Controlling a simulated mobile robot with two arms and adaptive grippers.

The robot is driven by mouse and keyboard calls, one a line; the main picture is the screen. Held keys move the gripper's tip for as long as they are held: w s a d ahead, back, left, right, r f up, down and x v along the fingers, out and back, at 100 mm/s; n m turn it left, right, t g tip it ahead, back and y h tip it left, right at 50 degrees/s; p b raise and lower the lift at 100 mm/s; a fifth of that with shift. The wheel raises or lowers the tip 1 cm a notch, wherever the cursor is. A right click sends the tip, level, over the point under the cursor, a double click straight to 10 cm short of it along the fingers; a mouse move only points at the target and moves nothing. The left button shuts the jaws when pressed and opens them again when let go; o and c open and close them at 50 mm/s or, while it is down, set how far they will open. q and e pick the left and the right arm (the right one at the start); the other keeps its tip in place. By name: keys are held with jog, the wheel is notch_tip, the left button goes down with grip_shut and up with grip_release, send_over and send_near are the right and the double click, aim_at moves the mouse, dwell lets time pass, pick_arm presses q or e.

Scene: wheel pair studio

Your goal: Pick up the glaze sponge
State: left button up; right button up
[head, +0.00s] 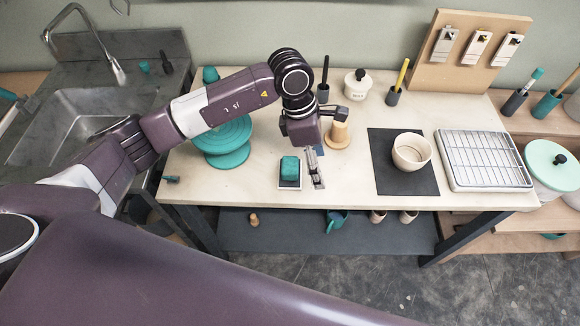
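A teal block that looks like the glaze sponge (290,165) sits on a small dark, pale-edged tray (290,185) near the table's front edge. My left gripper (317,184) points down just right of the sponge, with its fingers seen nearly edge-on. A gap shows between the visible finger and the sponge. The spacing of the fingers is hidden from this angle. My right gripper is out of view.
A wooden cone-shaped piece (339,136) stands close behind the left gripper. A teal banding wheel (229,158) stands to the left. To the right are a cream bowl (411,152) on a dark mat (392,178) and a wire rack tray (484,160).

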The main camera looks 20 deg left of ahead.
aim_at(290, 164)
pick_arm(q)
jog(key=a+y, duration=0.1)
jog(key=a, duration=0.1)
jog(key=w+a+y, duration=0.1)
jog(key=a, duration=0.2)
jog(key=w+a+y, duration=0.1)
jog(key=a, duration=0.2)
jog(key=shift+a, duration=0.1)
jog(key=shift+f, duration=0.3)
jog(key=f+p, duration=0.1)
jog(key=f, duration=0.1)
jog(key=f+p, duration=0.2)
jog(key=f, duration=0.1)
jog(key=shift+w+d+f, duration=0.1)
jog(key=shift+d+f, duration=0.1)
jog(key=shift+f, duration=0.7)
jog(key=c, duration=1)
jog(key=shift+w+r, duration=0.1)
jog(key=shift+r, duration=0.05)
jog(key=shift+r, duration=0.55)
notch_tip(290, 164, up, 19)
jog(key=b, duration=0.4)
jog(key=shift+f+b, duration=0.1)
jog(key=shift+b, duration=0.25)
